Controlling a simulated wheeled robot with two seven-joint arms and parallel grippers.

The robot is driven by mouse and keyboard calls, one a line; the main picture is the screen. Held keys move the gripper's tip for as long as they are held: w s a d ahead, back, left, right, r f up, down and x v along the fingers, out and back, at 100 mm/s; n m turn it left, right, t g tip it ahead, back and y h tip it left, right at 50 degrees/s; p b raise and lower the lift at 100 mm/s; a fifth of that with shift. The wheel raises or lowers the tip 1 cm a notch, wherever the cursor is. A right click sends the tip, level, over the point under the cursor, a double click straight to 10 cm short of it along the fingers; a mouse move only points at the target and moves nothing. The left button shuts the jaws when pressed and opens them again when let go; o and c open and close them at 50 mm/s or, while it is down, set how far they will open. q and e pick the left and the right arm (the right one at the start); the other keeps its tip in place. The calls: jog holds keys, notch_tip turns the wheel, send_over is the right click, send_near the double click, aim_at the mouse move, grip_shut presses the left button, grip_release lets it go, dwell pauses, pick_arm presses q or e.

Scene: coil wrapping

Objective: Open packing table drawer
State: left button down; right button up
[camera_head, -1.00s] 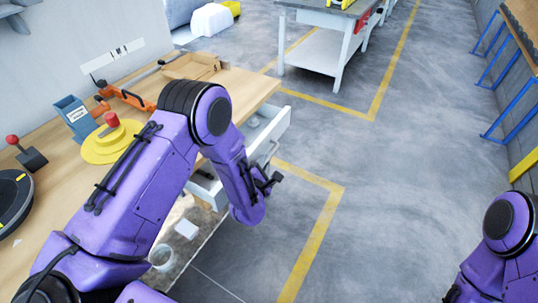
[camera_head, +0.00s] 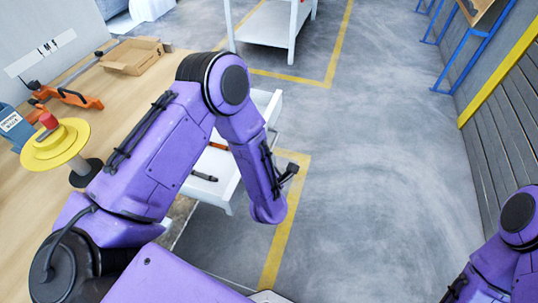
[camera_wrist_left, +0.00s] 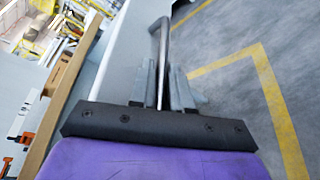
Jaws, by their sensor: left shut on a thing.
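The packing table drawer (camera_head: 229,192) is white and stands pulled out from the table's right side. Its inside shows an orange-handled tool (camera_head: 218,146) and a dark tool (camera_head: 205,177). In the left wrist view, the grey fingers of my left gripper (camera_wrist_left: 162,88) are closed around the metal drawer handle (camera_wrist_left: 163,40).
The wooden tabletop (camera_head: 75,205) carries a yellow disc with a red top (camera_head: 55,143), orange tools (camera_head: 75,97) and a cardboard box (camera_head: 135,56). A white table (camera_head: 272,27) stands farther back. The grey floor right of the drawer is clear.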

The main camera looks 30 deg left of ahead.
pick_arm(q)
jog(key=c, duration=1.4)
grip_release()
jog(key=shift+c, duration=0.2)
jog(key=shift+s, duration=0.1)
jog(key=b+v, duration=0.1)
jog(key=v, duration=0.9)
jog(key=shift+s+b, duration=0.2)
jog(key=shift+b, duration=0.15)
jog(key=shift+d, duration=0.15)
